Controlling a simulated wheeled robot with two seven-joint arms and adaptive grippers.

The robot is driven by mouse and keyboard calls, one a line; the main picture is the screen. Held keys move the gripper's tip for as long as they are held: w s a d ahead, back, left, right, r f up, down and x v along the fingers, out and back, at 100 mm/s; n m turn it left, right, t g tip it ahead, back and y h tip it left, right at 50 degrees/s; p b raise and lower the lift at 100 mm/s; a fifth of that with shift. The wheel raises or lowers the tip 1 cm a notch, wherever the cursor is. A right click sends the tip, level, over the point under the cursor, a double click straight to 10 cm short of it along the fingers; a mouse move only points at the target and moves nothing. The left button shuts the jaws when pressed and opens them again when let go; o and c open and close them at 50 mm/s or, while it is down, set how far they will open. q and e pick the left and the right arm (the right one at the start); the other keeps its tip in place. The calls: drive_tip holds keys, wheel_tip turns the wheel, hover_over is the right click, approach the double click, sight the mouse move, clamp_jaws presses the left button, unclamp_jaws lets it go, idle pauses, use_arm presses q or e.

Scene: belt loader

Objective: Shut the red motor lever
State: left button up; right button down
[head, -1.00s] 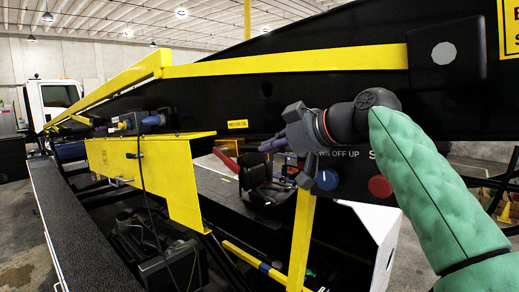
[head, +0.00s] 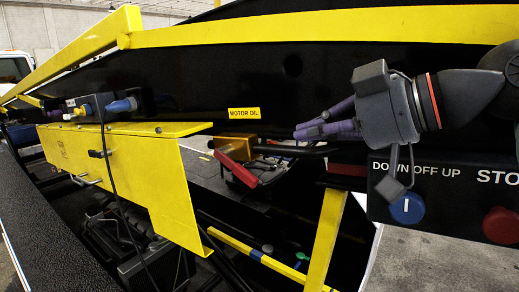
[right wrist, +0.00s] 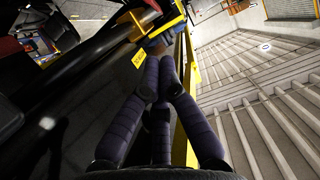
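The red motor lever (head: 236,170) shows in the middle of the head view, slanting down to the right below a brass valve body (head: 236,149). A yellow "MOTOR OIL" label (head: 244,113) is just above it. My right gripper (head: 298,131) comes in from the right, its purple fingers pointing left, to the right of the lever and apart from it in the picture. Its fingers are drawn together and look empty; in the right wrist view the fingertips (right wrist: 159,62) meet, with the label (right wrist: 139,59) just beyond.
A control panel with a blue knob (head: 407,208) and a red stop button (head: 502,225) sits below my right gripper. A yellow upright (head: 325,240) stands beside the panel. A yellow cover plate (head: 120,165) is left of the lever. A dark pipe (head: 290,150) runs right from the valve.

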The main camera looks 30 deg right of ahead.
approach(237, 166)
drive_tip(key=w+a, duration=0.2)
drive_tip(key=w, duration=0.2)
drive_tip(key=shift+w+d+f+p, duration=0.15)
drive_tip(key=shift+f+p, duration=0.25)
drive_tip(key=shift+f, duration=0.55)
drive_tip(key=shift+w+f, duration=0.1)
drive_tip(key=shift+w, duration=0.1)
drive_tip(key=shift+w, duration=0.1)
